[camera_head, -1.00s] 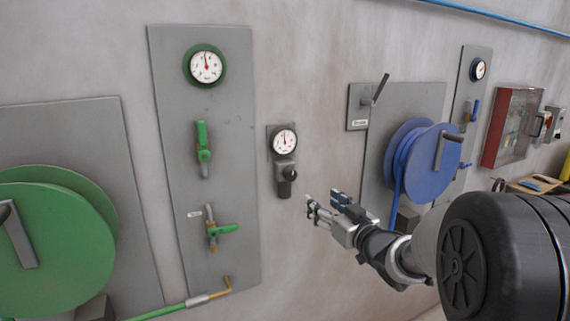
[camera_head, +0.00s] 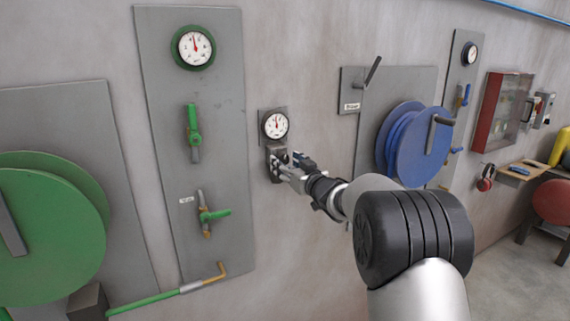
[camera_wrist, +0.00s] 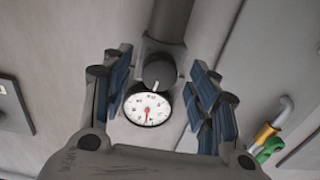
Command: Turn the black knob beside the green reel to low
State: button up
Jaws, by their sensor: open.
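The black knob (camera_wrist: 160,71) shows in the wrist view, between my fingers in the picture, next to a white round gauge (camera_wrist: 148,109). In the head view this gauge (camera_head: 275,125) sits on a small grey plate right of the green valve panel, and my gripper hides most of the knob below it. My gripper (camera_head: 282,163) is open in front of the knob; its blue-padded fingers (camera_wrist: 161,80) stand apart on either side. I cannot tell whether they touch the knob. The green reel (camera_head: 45,235) is at the far left.
A grey panel (camera_head: 225,110) with green valves (camera_head: 194,130) and a green-rimmed gauge (camera_head: 194,47) stands left of the knob. A blue reel (camera_head: 420,155) is to the right, with a lever (camera_head: 372,73) at its upper left. A red cabinet (camera_head: 492,120) hangs further right.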

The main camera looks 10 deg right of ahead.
jog(key=shift+x, duration=0.8)
jog(key=c, duration=1.1)
jog(key=shift+o, duration=0.2)
